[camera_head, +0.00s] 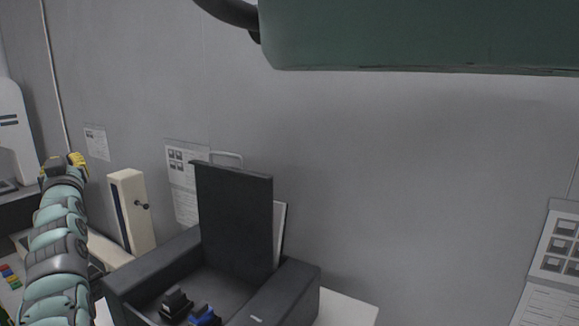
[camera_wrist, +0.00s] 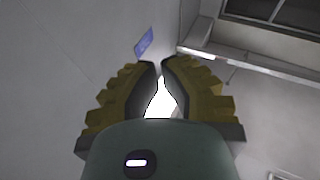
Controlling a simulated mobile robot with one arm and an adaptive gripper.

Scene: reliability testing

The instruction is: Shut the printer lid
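The printer (camera_head: 290,292) is a dark grey box on a white surface at the lower middle of the head view. Its lid (camera_head: 236,215) stands open, nearly upright at the back. Inside the open top are a small black part (camera_head: 176,304) and a small blue part (camera_head: 204,315). My gripper (camera_head: 66,160) has yellow fingers and is raised at the left, well apart from the printer and lid. In the wrist view, my gripper (camera_wrist: 159,63) has its fingertips drawn together, with nothing held. The printer is not in the wrist view.
A green body (camera_head: 420,35) fills the upper right. Paper sheets (camera_head: 187,180) hang on the grey wall behind. Colored blocks (camera_head: 10,275) lie at the lower left.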

